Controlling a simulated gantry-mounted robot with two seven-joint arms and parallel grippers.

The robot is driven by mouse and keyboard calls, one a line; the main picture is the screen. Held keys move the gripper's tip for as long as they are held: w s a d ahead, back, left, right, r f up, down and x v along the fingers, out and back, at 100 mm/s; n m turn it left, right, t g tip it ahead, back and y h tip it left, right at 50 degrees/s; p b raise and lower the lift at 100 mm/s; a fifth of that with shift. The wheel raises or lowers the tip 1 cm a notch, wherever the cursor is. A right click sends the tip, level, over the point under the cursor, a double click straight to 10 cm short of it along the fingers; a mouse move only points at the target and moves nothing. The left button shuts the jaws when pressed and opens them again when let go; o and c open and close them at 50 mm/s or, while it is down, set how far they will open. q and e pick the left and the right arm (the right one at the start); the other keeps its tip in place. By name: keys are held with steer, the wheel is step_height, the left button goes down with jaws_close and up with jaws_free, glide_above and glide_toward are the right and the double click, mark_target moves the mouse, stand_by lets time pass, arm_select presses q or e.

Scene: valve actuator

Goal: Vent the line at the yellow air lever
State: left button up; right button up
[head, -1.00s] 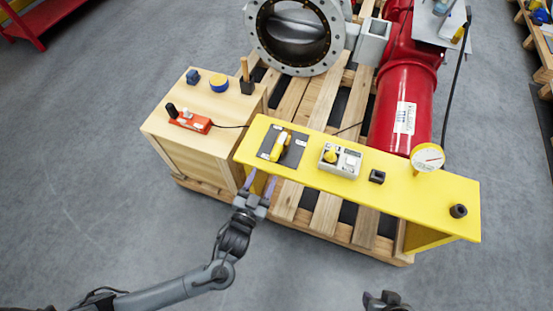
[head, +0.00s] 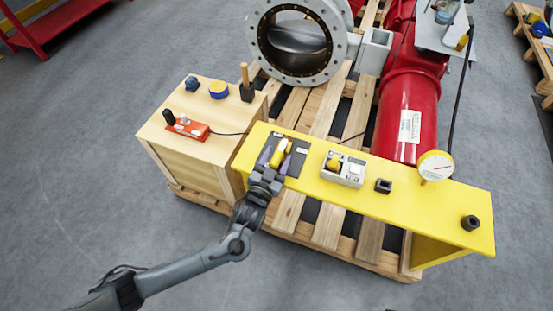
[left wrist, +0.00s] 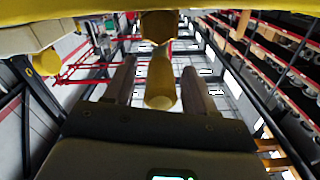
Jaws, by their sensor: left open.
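The yellow air lever (head: 278,154) sits on a dark plate (head: 299,154) at the left end of the yellow bench (head: 380,199). My left gripper (head: 275,160) is open at the lever, with one finger on each side of it. In the left wrist view the lever's rounded yellow end (left wrist: 161,88) shows between the two spread fingers of the left gripper (left wrist: 159,78). I cannot tell whether either finger touches it. The lever's near part is partly hidden by the gripper in the head view. My right gripper is not in view.
A wooden cabinet (head: 189,150) with a red control box (head: 187,127) stands left. The floor in front is clear.

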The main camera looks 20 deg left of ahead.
arm_select(q)
jaws_close()
stand_by(0.4)
